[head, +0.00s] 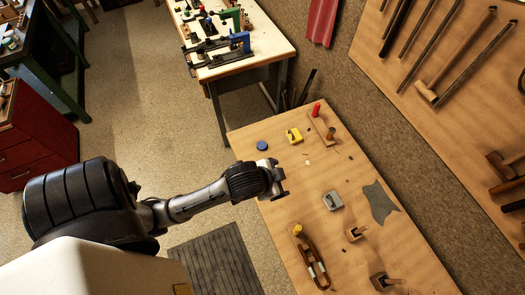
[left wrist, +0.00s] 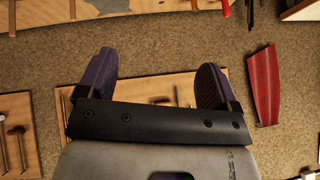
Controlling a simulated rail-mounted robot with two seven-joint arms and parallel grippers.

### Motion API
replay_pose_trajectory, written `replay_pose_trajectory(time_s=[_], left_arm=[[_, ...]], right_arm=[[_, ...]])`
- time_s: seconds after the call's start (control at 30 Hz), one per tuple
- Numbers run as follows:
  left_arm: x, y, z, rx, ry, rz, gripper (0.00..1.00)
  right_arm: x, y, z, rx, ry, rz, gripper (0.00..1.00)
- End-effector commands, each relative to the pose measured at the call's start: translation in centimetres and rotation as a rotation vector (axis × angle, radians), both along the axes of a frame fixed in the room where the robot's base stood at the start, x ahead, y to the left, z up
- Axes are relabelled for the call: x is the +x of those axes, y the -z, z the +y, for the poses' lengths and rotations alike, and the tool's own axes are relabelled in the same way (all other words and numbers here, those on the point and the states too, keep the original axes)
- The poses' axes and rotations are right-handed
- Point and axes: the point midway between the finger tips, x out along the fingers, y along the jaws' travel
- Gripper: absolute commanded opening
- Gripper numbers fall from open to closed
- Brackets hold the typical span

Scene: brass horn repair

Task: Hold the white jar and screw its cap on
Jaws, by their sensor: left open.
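A small round blue disc (head: 262,145), which may be the cap, lies on the wooden bench top near its left edge. I cannot clearly make out the white jar; a small pale patch shows beside my left gripper, and I cannot tell if it is jar or gripper. My left gripper (head: 281,181) is over the bench's left edge, just below the blue disc in the head view. In the left wrist view its two dark fingers (left wrist: 155,72) are spread apart with nothing between them. My right gripper is not in view.
The wooden bench (head: 371,257) carries a yellow object (head: 294,136), a grey block (head: 332,200), a grey cloth (head: 380,201) and a brown looped tool (head: 312,262). A tool board (head: 450,45) hangs at right. A second bench (head: 238,68) stands behind.

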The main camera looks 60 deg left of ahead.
Motion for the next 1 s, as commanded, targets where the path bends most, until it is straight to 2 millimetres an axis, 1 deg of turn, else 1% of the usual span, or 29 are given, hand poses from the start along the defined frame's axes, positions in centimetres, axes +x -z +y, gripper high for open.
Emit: replay_pose_trajectory(time_s=[0.03,0.17,0.27,0.3,0.37,0.47,0.53,0.57,0.63,0.67,0.7,0.77,0.8,0.87,0.9,0.97,1.0], left_arm=[[1.8,1.6,0.7,0.035,0.014,-0.039,0.85],[5.7,2.5,2.2,0.119,0.044,-0.104,0.85],[8.6,3.7,3.8,0.188,0.062,-0.128,0.85],[9.8,4.2,4.5,0.215,0.066,-0.132,0.85],[11.5,5.1,5.8,0.254,0.07,-0.129,0.85],[14.3,6.9,8.5,0.31,0.064,-0.1,0.85],[16.2,8.4,11.0,0.341,0.044,-0.064,0.85],[16.9,9.0,12.2,0.349,0.03,-0.044,0.85],[18.4,10.9,15.7,0.351,-0.023,0.019,0.85],[18.8,11.6,17.2,0.341,-0.053,0.049,0.85],[19.2,12.6,19.3,0.324,-0.099,0.089,0.85],[19.3,14.2,22.2,0.279,-0.182,0.155,0.85],[19.1,15.3,24.1,0.239,-0.248,0.199,0.85],[18.4,17.1,26.7,0.166,-0.361,0.266,0.85],[17.8,18.3,28.2,0.11,-0.447,0.309,0.85],[16.7,20.2,30.1,0.011,-0.592,0.372,0.85],[15.9,21.4,30.9,-0.063,-0.697,0.41,0.85]], right_arm=[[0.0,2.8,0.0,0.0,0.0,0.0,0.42],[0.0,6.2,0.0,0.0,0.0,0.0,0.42],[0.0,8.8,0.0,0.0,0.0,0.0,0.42],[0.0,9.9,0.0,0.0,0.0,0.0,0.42],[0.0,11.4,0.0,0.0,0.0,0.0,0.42],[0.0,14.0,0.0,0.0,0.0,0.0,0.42],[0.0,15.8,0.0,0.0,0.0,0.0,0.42],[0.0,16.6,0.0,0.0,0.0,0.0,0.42],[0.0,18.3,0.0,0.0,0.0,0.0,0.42],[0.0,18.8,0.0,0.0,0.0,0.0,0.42],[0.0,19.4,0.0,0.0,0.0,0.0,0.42],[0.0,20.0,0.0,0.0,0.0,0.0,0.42],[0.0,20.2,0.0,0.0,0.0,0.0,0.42],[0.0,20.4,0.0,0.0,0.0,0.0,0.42],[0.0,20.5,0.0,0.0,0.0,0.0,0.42],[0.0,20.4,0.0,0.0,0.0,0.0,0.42],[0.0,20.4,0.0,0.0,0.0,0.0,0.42]])
